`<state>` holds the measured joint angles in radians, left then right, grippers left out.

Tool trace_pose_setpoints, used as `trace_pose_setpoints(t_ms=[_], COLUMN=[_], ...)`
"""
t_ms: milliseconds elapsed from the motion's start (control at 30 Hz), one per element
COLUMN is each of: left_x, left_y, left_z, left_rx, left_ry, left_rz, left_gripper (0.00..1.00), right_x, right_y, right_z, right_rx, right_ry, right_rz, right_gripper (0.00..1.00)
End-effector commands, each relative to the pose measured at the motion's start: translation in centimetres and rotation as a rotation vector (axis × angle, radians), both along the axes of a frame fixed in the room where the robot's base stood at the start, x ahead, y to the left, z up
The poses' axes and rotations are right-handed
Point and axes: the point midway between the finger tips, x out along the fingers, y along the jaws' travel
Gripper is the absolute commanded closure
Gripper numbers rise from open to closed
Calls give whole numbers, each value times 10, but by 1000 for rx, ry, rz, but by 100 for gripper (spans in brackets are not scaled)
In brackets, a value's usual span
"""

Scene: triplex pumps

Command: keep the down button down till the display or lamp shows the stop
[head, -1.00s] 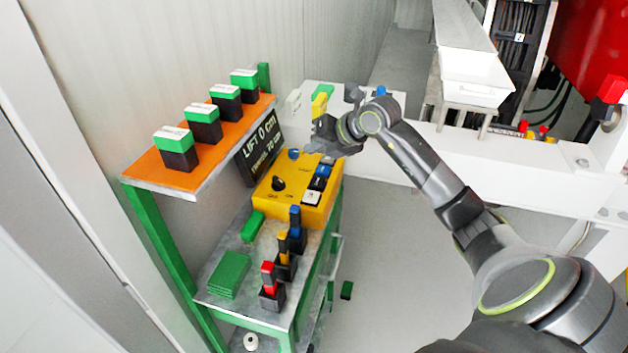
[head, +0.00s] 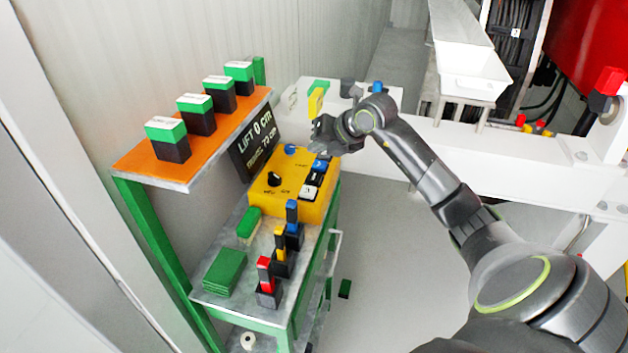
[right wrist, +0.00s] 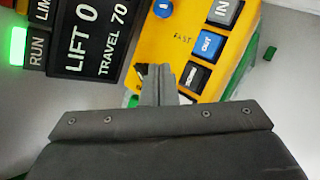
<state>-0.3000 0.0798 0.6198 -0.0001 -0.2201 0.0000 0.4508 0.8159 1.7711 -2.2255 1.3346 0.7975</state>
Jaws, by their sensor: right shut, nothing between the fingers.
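The yellow control box (head: 283,205) carries a row of buttons. The display (right wrist: 85,35) reads LIFT 0 and TRAVEL 70. The green RUN lamp (right wrist: 18,45) is lit; the lamp labelled LIM (right wrist: 42,10) is dark. My right gripper (head: 318,132) is shut and empty at the box's far end. Its fingertips (right wrist: 160,70) appear beside the black button; contact cannot be told.
A blue knob (head: 291,149) and a black rotary switch (head: 274,179) are also on the box. Coloured blocks in black holders (head: 268,292) stand in front of it. An orange shelf (head: 150,172) with several green-topped blocks is at the left. Open floor lies right.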

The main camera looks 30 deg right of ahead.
Motion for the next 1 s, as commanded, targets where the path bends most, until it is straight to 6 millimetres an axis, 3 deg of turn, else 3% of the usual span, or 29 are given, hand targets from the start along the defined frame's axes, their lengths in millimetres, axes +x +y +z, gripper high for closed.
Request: trace_pose_setpoints(t_ms=[100,333,1000], left_x=[0,0,0], left_y=[0,0,0], left_z=[-16,-37,-40], left_rx=[0,0,0], left_ry=[0,0,0], left_rz=[0,0,0], left_gripper=[64,64,64], right_x=[0,0,0], right_y=[0,0,0], right_z=[-24,-53,-57], right_rx=[2,1,1], right_ry=[1,0,-1], right_rz=[-1,1,1], right_gripper=[100,100,100])
